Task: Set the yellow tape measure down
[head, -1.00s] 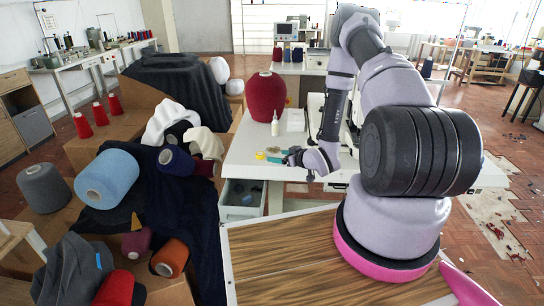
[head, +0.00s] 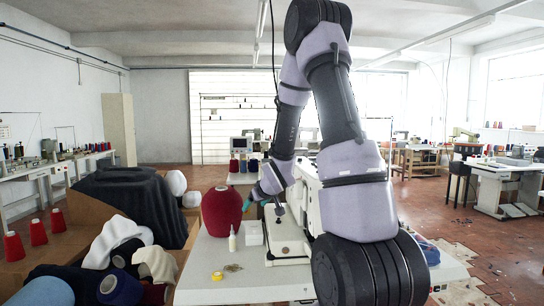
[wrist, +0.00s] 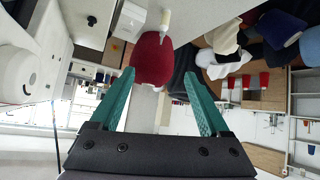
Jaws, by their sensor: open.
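The yellow tape measure (head: 217,276) is a small round yellow thing lying on the white table (head: 255,284), near its front left. In the wrist view my gripper (wrist: 159,76) is open with nothing between the fingers. The tape measure does not show in the wrist view and is apart from my gripper.
A small white bottle (head: 232,238) and a white box (head: 253,233) stand by the red cone. A small brownish pile (head: 233,267) lies right of the tape measure. Dark cloth (head: 135,205) and yarn cones crowd the left. The table front is mostly clear.

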